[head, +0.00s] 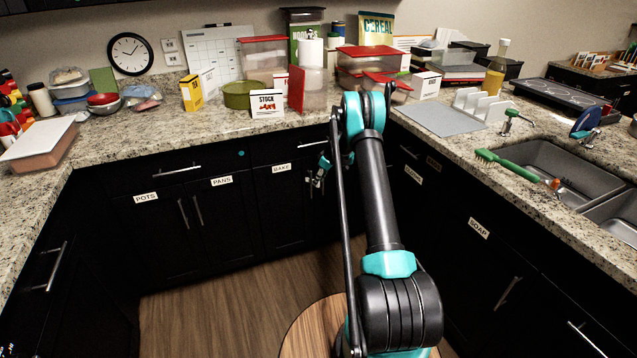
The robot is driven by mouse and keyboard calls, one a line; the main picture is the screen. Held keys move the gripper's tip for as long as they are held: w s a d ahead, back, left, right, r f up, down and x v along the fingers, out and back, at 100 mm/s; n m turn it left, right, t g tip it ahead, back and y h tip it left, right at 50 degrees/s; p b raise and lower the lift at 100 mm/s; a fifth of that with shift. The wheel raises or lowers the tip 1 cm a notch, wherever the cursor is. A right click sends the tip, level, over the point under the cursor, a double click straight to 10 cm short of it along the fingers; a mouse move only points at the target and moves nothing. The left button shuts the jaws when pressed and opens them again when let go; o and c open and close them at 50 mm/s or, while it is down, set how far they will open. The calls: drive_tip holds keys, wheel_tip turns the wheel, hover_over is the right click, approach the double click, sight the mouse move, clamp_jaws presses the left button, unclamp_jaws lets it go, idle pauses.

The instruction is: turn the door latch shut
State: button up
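My gripper (319,174) shows small, just left of my arm, in front of the black cabinet door labelled BAKE (283,195). Whether it touches the door or a handle there is too small to tell. Its fingers are too small and dark to tell open from shut. I cannot make out a door latch clearly; one near the gripper could be hidden behind it or my arm. The PANS door (222,215) and POTS door (150,235) stand to the left and look closed, with upright metal handles. A small teal dot (241,153) sits on the drawer front above.
The granite counter (180,140) runs above the doors, holding a green pot (243,95), a STOCK box (267,104) and red-lidded containers. A green brush (510,164) lies by the sink (575,165) at right. Wooden floor (215,315) is clear at left.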

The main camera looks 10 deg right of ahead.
drive_tip(key=v, duration=0.6)
drive_tip(key=shift+r, duration=0.1)
drive_tip(key=shift+c, duration=0.4)
drive_tip(key=shift+s, duration=0.1)
drive_tip(key=shift+c, duration=1.1)
drive_tip(key=a+n, duration=0.1)
drive_tip(key=s+a+f+n+h, duration=0.1)
drive_tip(key=a, duration=0.1)
drive_tip(key=s+a+f+n+h, duration=0.1)
drive_tip(key=n, duration=0.1)
drive_tip(key=shift+a+f+g, duration=0.15)
drive_tip(key=shift+f+g, duration=0.1)
drive_tip(key=shift+g, duration=0.05)
clamp_jaws()
drive_tip(key=s+a+r+n+t+h, duration=0.3)
drive_tip(key=s+a+n+h, duration=0.45)
drive_tip(key=n, duration=0.55)
approach(317, 187)
drive_tip(key=shift+h, duration=0.25)
drive_tip(key=f, duration=0.1)
drive_tip(key=w+d+f, duration=0.1)
drive_tip(key=f, duration=0.2)
drive_tip(key=shift+w+d+f, duration=0.25)
drive_tip(key=shift+w, duration=0.1)
drive_tip(key=shift+w+d, duration=0.45)
drive_tip(key=shift+d, duration=0.05)
